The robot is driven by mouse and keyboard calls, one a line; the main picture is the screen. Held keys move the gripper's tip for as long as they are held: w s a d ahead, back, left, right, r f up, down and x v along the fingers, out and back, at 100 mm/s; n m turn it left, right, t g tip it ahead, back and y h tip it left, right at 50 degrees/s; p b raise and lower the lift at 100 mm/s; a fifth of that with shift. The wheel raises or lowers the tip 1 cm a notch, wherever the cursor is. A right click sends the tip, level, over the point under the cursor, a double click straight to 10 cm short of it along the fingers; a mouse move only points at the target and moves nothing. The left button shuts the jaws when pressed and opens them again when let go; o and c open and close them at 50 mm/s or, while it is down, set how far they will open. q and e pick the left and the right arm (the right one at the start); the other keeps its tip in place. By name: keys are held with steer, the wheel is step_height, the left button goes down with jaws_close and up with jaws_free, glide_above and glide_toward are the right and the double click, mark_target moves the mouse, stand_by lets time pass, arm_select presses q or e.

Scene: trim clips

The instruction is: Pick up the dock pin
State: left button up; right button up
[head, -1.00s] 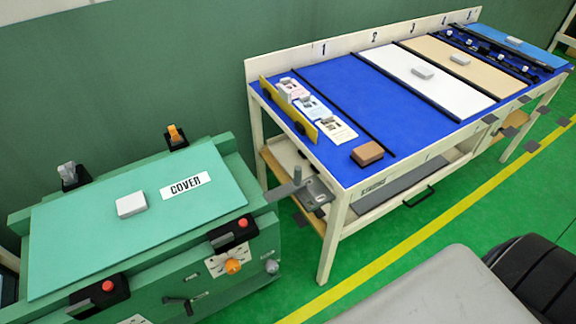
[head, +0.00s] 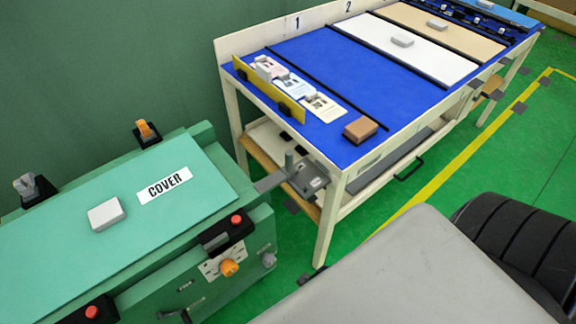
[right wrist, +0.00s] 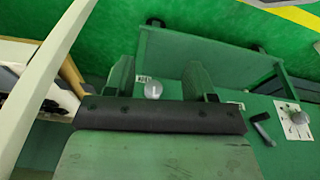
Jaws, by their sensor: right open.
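A round grey knob (head: 268,260), which looks like the dock pin, sits on the front of the green machine at its right end. It also shows in the right wrist view (right wrist: 153,90), beside a small white label that I cannot read surely. My right gripper (right wrist: 159,75) is open, its two fingers reaching forward on either side of the knob in that picture. The knob is not gripped; I cannot tell the depth between them. My left gripper is in neither view.
The green machine's cover (head: 75,235) carries a grey block (head: 106,214). An orange knob (head: 229,267) and red buttons are near its front edge.

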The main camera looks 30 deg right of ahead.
steer(key=w+d+r+n+t+h+b, duration=0.1)
steer(key=w+d+r+t+b, duration=0.15)
steer(key=r, duration=0.65)
steer(key=n+t+h, duration=0.4)
steer(key=n+t, duration=0.8)
steer(key=n, duration=1.5)
glide_toward(292, 161)
steer(key=w+d, duration=0.1)
steer(key=d, duration=0.1)
steer(key=shift+w+a+n+t+y+b, duration=0.15)
steer(key=shift+w+n+y+b, duration=0.1)
steer(key=shift+n, duration=0.35)
steer(key=shift+w+a+n+t+y+b, duration=0.15)
steer(key=shift+n+y, duration=0.1)
steer(key=shift+n, duration=0.35)
steer(key=shift+w+n, duration=0.3)
steer(key=shift+n, duration=0.3)
steer(key=shift+y, duration=0.3)
steer(key=w, duration=0.3)
steer(key=w+p, duration=0.1)
steer(key=shift+w+d, duration=0.35)
steer(key=shift+w, duration=0.05)
steer(key=shift+w+d+f, duration=0.1)
steer(key=shift+w+d, duration=0.1)
steer(key=shift+w, duration=1.2)
steer(key=shift+w+d, duration=0.2)
steer(key=shift+w, duration=1.15)
